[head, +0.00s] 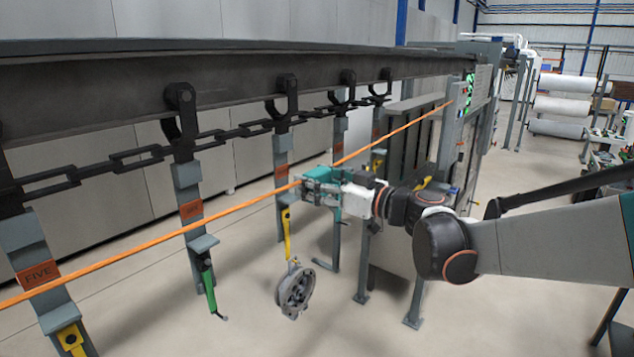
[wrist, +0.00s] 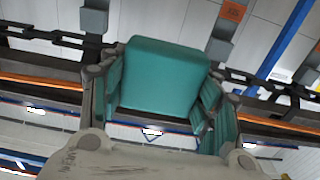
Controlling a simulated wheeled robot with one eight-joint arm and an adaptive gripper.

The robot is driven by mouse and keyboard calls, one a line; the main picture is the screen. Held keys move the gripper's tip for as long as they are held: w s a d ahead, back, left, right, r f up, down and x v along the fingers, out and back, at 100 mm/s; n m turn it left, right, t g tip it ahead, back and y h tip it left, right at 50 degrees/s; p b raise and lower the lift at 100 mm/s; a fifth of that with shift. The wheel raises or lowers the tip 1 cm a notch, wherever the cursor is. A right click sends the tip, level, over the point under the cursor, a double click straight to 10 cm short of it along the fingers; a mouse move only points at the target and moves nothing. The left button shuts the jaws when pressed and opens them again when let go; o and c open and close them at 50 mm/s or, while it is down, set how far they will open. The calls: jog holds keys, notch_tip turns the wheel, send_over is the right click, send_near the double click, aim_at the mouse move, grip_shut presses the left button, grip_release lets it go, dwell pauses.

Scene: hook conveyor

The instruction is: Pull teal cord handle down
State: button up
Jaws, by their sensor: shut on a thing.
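The teal handle (wrist: 165,78) is a block with rounded edges, sitting between my gripper's fingers in the wrist view. In the head view the teal handle (head: 318,173) shows only partly, behind the fingers. My gripper (head: 314,186) is shut on it, and the fingers press both sides in the wrist view (wrist: 165,100). The orange cord (head: 240,207) runs from the lower left up to the right and passes at the handle. It also shows on both sides of the handle in the wrist view (wrist: 40,82).
Grey hangers with orange labels (head: 191,211) hang from a black chain (head: 140,155) under a dark overhead beam (head: 90,88). A round metal part (head: 294,290) hangs from a yellow hook left of my gripper. A control cabinet with green lights (head: 470,95) stands behind.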

jog(key=o, duration=1.5)
jog(key=v, duration=1.2)
